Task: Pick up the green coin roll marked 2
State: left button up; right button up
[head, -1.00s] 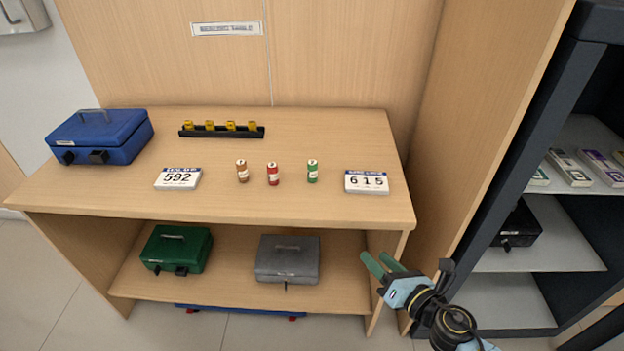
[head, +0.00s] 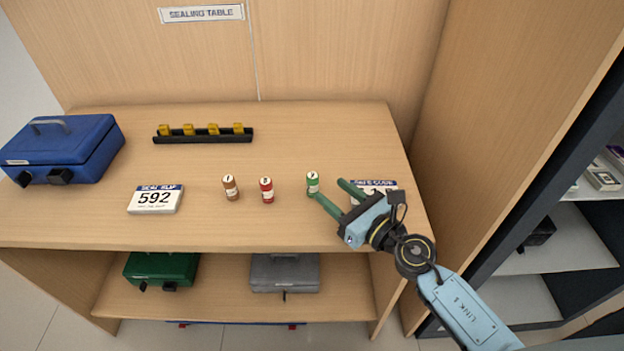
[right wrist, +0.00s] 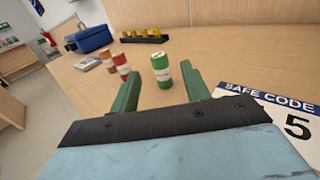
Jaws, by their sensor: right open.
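The green coin roll (head: 312,183) stands upright on the table, right of the red roll, with a white label whose mark is too small to read surely. It also shows in the right wrist view (right wrist: 162,71), between the lines of my two fingers and a little beyond their tips. My right gripper (head: 330,190) is open and empty, just right of the green roll, its green fingers pointing toward it. I cannot tell whether a finger touches the roll. My left gripper is not in view.
A red roll (head: 266,190) and a brown roll (head: 231,188) stand to the left. The 592 card (head: 155,199) lies farther left, near a blue cash box (head: 62,150). A black rack (head: 205,136) is behind. The safe code card (right wrist: 270,115) lies partly under my right gripper.

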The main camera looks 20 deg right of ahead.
aim_at(317, 181)
jog(key=x, duration=0.7)
jog(key=shift+w+a+f, duration=0.15)
jog(key=shift+a+f, duration=0.1)
jog(key=c, duration=1)
grip_shut()
jog(key=shift+r, duration=0.1)
